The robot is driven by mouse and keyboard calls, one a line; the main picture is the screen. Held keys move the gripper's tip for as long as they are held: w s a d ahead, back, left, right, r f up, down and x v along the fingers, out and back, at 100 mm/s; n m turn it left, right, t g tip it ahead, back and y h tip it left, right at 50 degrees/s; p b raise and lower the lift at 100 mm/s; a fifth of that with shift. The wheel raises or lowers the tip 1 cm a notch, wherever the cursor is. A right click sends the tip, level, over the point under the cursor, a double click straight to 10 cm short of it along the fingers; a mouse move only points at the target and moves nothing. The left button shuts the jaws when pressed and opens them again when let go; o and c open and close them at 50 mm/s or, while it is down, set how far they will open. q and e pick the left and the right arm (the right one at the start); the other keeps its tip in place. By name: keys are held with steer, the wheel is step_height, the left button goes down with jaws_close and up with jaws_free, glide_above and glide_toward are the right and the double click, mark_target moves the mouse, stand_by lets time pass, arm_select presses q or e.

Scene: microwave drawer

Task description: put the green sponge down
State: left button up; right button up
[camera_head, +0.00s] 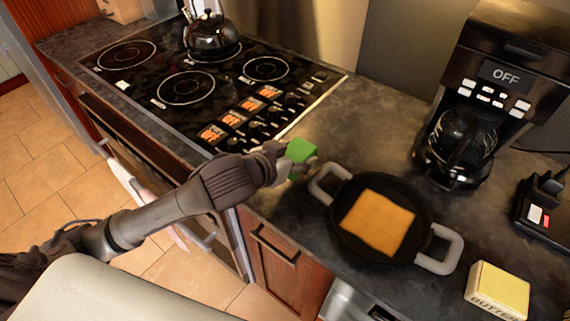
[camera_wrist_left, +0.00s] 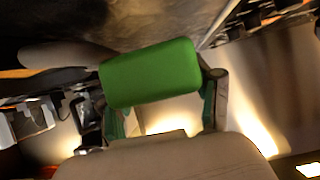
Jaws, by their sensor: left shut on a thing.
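The green sponge (camera_head: 300,150) is held in my left gripper (camera_head: 290,160), over the near edge of the dark countertop (camera_head: 345,125). It sits between the stovetop and the black pan. In the left wrist view the sponge (camera_wrist_left: 150,73) fills the space between the two fingers of my left gripper (camera_wrist_left: 160,105). I cannot tell whether the sponge touches the counter. My right gripper is in neither view.
The black pan (camera_head: 348,243) with grey handles holds an orange-yellow slice (camera_head: 378,222), right of the sponge. The stovetop (camera_head: 225,95) with a kettle (camera_head: 211,38) is at left. A coffee maker (camera_head: 465,150) and a butter block (camera_head: 498,288) stand at right.

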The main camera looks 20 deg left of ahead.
arm_select(q)
steer(key=shift+w+a+f, duration=0.2)
steer(key=shift+a+f, duration=0.15)
steer(key=shift+a, duration=0.2)
steer(key=shift+w+a+f, duration=0.15)
steer(key=shift+a+f, duration=0.15)
steer(key=shift+a, duration=0.2)
steer(key=shift+a+f, duration=0.1)
steer(key=shift+f, duration=0.15)
step_height(320, 180, down, 3)
steer(key=shift+f, duration=0.5)
steer(key=o, duration=0.8)
steer(key=shift+o, duration=0.2)
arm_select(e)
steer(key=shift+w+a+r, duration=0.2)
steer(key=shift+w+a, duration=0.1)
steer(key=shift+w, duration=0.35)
arm_select(q)
steer(key=shift+r, duration=0.15)
